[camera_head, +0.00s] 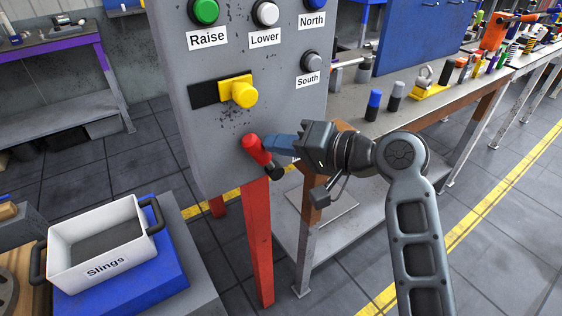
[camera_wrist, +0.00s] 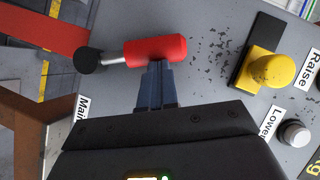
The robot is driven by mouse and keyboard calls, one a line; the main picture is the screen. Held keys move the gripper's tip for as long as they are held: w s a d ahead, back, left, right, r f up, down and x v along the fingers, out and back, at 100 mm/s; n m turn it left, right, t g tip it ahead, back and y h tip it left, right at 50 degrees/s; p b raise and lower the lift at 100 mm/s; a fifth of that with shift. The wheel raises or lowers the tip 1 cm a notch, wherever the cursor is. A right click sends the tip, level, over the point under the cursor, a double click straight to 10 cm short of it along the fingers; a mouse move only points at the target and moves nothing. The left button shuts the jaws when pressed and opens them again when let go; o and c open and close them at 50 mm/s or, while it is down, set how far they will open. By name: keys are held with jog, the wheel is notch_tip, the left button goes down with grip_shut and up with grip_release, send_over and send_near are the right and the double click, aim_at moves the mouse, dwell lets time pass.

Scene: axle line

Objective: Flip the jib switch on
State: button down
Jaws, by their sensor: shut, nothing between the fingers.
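A grey control panel (camera_head: 215,130) carries a red lever switch (camera_head: 256,150) low on its face, with a metal rod and black knob pointing down to the right. In the wrist view the red body (camera_wrist: 157,50) lies across the top, with its black knob (camera_wrist: 88,60) at left. My gripper (camera_head: 270,144) is shut and empty, its blue-grey fingertips (camera_wrist: 157,70) at the side of the red body, touching or very near. A label starting "Mai" (camera_wrist: 82,108) is partly hidden by my gripper. No label reading "jib" is legible.
Above sits a yellow knob (camera_head: 243,93) on a black-and-yellow plate. Green Raise (camera_head: 204,11), white Lower (camera_head: 265,13) and grey South (camera_head: 312,61) buttons are higher up. A workbench (camera_head: 400,120) with tools stands right. A white Slings bin (camera_head: 98,245) is at lower left.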

aim_at(256, 153)
jog(key=shift+s+a+f+n+h+p, duration=0.2)
jog(key=shift+s+a+n+h+p, duration=0.35)
jog(key=shift+a+n, duration=0.35)
jog(key=shift+s+a+f, duration=0.2)
jog(key=shift+s+a, duration=0.05)
jog(key=shift+a, duration=0.2)
